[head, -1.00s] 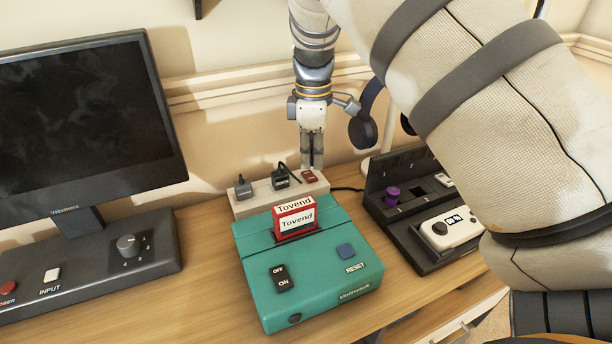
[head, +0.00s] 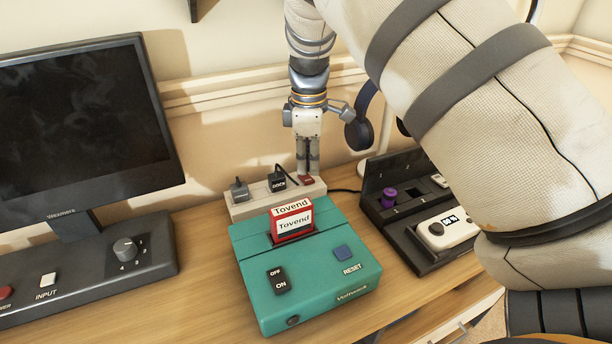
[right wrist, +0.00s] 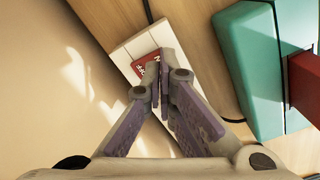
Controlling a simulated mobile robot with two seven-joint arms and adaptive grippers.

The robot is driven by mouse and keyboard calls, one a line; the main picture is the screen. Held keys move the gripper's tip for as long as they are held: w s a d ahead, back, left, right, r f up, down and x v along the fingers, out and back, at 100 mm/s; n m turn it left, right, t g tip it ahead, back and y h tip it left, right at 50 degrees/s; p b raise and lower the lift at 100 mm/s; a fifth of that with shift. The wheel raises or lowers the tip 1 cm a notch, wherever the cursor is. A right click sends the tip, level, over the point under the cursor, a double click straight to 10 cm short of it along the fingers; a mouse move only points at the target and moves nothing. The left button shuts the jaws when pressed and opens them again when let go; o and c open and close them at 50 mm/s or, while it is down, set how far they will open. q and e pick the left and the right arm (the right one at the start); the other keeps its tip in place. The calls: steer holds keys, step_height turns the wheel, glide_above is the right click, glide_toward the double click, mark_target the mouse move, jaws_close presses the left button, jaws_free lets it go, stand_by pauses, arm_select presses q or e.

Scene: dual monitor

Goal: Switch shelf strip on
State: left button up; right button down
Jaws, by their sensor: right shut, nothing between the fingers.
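The shelf strip is a long cream power strip (head: 247,205) lying behind the teal console, against the wall side of the desk. Its small red switch (head: 307,180) sits at the right end. My right gripper (head: 309,172) is shut and empty, pointing down with its fingertips at the red switch. In the right wrist view the closed fingertips (right wrist: 160,108) overlap part of the red switch (right wrist: 146,63) on the strip (right wrist: 132,45). I cannot tell whether they touch it, and the switch's position is partly hidden. My left gripper is not in view.
Two dark plugs, one at the left (head: 239,190) and one nearer the middle (head: 277,182), stand in the strip. The teal console (head: 315,275) with a red cartridge (head: 293,220) is in front. A monitor (head: 85,125) stands left, a black tray (head: 400,235) right.

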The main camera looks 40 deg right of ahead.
mark_target(308, 180)
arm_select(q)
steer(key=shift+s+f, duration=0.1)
arm_select(e)
steer(key=shift+f, duration=1.1)
stand_by(0.8)
step_height(308, 180, up, 5)
steer(key=shift+r+p, duration=0.1)
steer(key=shift+p, duration=0.6)
steer(key=shift+r, duration=1)
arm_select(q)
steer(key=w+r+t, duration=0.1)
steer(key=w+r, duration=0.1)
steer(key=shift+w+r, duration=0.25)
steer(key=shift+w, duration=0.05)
arm_select(e)
steer(key=shift+f, duration=0.1)
